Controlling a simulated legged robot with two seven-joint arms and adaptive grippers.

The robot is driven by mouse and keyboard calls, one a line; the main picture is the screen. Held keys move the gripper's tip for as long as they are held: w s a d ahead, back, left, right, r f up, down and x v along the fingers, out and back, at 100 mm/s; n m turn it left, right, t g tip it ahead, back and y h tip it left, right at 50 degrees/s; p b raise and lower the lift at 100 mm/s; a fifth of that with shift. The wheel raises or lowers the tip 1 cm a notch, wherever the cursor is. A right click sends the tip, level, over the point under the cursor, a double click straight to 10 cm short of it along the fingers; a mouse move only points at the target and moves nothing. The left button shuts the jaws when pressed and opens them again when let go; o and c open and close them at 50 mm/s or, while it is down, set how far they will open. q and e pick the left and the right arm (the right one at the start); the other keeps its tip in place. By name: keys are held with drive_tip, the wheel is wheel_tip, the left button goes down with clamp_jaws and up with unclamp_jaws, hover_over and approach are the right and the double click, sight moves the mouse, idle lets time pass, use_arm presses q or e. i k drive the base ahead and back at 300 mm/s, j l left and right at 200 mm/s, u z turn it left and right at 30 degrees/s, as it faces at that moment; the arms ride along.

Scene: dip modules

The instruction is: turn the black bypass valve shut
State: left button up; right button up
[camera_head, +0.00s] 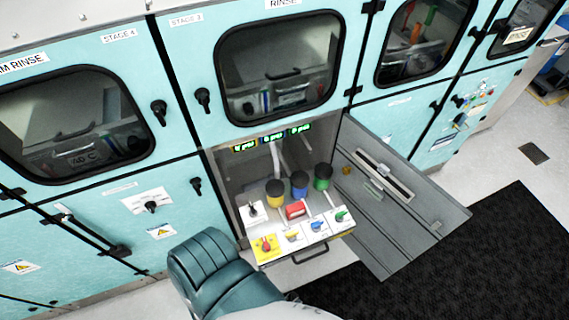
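A small black-handled valve (253,208) sits on a white panel at the left of the open lower compartment. Another black knob (151,207) sits on a white plate on the teal cabinet front further left. I cannot tell from labels which is the bypass valve, nor whether either is open or shut.
A pulled-out tray (262,261) holds red, yellow, blue and green valves. Yellow, blue and green black-capped canisters (298,188) stand behind. An open grey door (395,215) juts out on the right. A black mat (490,262) lies on the floor.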

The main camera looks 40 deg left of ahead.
sight(251, 204)
drive_tip(key=u, duration=2)
drive_tip(key=i+l+z, duration=0.3)
